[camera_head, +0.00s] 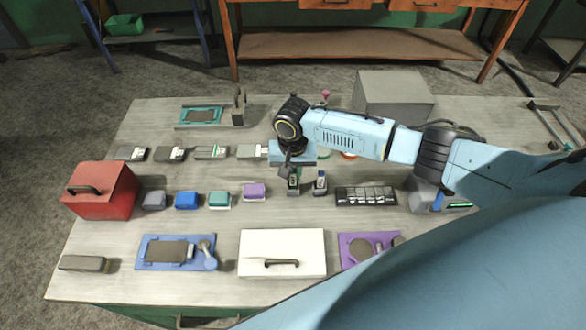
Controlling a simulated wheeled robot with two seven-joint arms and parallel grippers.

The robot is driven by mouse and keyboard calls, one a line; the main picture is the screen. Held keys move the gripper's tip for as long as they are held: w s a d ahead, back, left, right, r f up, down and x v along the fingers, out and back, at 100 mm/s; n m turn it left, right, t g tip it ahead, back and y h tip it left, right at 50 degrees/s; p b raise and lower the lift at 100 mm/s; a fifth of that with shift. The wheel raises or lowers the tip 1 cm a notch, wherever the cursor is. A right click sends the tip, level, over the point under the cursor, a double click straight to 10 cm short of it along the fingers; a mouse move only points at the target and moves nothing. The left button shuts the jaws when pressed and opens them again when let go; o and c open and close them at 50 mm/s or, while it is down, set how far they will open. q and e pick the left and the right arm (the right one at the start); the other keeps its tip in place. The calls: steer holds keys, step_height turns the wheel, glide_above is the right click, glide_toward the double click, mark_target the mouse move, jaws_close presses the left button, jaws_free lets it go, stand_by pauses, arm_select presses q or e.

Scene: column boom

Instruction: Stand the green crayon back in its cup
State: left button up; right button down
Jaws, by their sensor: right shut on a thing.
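My right arm reaches in from the right, and its gripper (292,176) points down over the middle of the table. It is shut on a small dark-and-green piece (294,183), which I take to be the green crayon; the fingers and wrist hide much of it. Its tilt and whether it touches the table are unclear. A small dark-and-white upright piece (320,182) stands just to its right. I cannot pick out the crayon's cup for certain. My left gripper is not in view.
A red box (101,191) stands at the left. Several small coloured blocks, including a purple one (254,191), line the middle. A white panel with a handle (283,250) lies in front. A black tray (365,196) lies to the right, and a grey box (393,96) stands behind the arm.

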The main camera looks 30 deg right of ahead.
steer(key=c, duration=1.3)
jaws_free()
step_height(320, 180, up, 13)
steer(key=shift+r, duration=0.2)
steer(key=shift+f, duration=0.1)
